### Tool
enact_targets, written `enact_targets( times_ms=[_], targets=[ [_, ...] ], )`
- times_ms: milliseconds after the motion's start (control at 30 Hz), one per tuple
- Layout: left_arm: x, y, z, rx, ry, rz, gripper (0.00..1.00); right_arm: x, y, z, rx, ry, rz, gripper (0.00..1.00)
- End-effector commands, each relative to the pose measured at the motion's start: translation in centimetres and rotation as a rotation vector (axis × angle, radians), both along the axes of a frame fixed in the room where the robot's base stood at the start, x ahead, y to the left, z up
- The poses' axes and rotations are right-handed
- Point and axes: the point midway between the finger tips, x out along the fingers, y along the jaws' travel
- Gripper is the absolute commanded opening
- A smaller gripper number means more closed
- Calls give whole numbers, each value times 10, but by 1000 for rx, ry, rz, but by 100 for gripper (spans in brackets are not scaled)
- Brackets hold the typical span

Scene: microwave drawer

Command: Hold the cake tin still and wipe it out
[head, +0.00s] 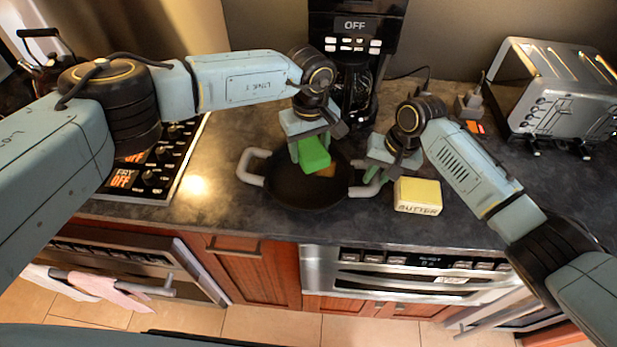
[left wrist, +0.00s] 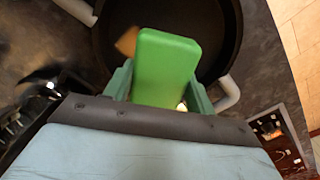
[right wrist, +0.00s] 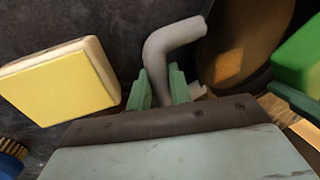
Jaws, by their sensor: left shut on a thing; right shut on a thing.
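The cake tin (head: 290,195) is a round black pan with two grey side handles, standing on the dark counter. An orange-brown patch (head: 327,172) shows inside it, also in the left wrist view (left wrist: 127,41). My left gripper (head: 306,143) is shut on a green sponge (head: 314,153) above the tin's inside; I cannot tell whether the sponge touches the bottom. The sponge fills the jaws in the left wrist view (left wrist: 167,65). My right gripper (head: 374,172) is shut on the tin's right handle (right wrist: 165,48), whose bend rises between the fingers in the right wrist view.
A yellow butter block (head: 417,195) sits just right of my right gripper. A coffee machine (head: 357,50) stands behind the tin, a toaster (head: 560,90) at the back right. A stove (head: 150,165) lies left. The counter's front edge is close before the tin.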

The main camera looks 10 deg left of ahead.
Motion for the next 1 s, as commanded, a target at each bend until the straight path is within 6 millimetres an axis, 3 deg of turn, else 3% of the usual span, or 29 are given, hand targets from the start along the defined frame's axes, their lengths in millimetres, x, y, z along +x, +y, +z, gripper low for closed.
enact_targets(
  times_ms=[333,567,1000],
  targets=[
    [4,-32,0,0,1,-1,14,-1,0,-1,-1,2,0,0],
    [5,-34,-4,0,2,0,14,-1,0,-1,-2,2,0,0],
    [5,-34,-31,0,1,0,14,-1,0,-1,-1,2,0,0]
  ],
)
